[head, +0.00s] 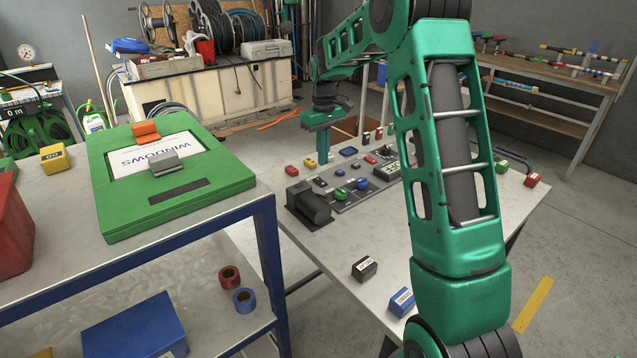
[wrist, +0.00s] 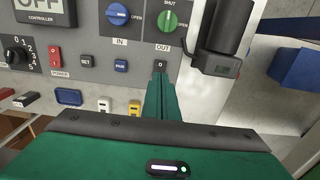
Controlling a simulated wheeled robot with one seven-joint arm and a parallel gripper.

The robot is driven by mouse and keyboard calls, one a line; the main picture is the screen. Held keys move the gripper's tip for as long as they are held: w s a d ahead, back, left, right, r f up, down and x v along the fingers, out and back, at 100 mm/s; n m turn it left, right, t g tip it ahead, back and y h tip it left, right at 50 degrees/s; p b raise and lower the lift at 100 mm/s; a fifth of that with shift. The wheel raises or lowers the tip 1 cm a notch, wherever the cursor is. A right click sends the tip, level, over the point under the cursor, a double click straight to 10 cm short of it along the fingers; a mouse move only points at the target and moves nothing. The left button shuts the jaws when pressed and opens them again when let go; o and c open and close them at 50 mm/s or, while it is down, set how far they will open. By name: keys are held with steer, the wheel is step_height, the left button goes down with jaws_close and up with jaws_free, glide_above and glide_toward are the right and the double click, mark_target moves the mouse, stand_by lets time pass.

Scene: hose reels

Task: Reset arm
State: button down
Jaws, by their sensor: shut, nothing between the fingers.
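My arm is green and spans the head view. My gripper (head: 323,158) points down over the far side of the control panel (head: 350,205) on the grey table. In the wrist view the narrow green fingers of my gripper (wrist: 162,82) are shut together with nothing between them. Their tips appear near a small dark button marked 0 (wrist: 160,66), under the OUT label; I cannot tell whether they touch it. The panel carries a blue IN knob (wrist: 117,14), a green OUT knob (wrist: 167,20), a red POWER switch (wrist: 53,53) and an OFF display (wrist: 40,8).
A dark cylindrical unit (head: 312,204) sits at the panel's near left corner. Labelled blocks, one dark (head: 364,268) and one blue (head: 401,301), lie on the table. A green WINDOWS case (head: 205,195) lies on the left bench.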

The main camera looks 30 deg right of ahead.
stand_by(0.5)
steer(key=s+d+r+m, duration=0.15)
steer(key=s+r, duration=0.25)
steer(key=s, duration=0.8)
steer(key=s+d+r+m, duration=0.1)
steer(key=s+r+m, duration=0.2)
steer(key=s, duration=0.9)
steer(key=s+a+f+m, duration=0.1)
steer(key=s+f+m, duration=0.1)
steer(key=s, duration=0.8)
steer(key=s+a+f+m, duration=0.1)
steer(key=s+f+m, duration=0.1)
steer(key=s, duration=0.8)
steer(key=shift+s+a, duration=0.25)
steer(key=shift+s, duration=0.1)
steer(key=shift+w+f, duration=0.2)
steer(key=shift+w, duration=0.45)
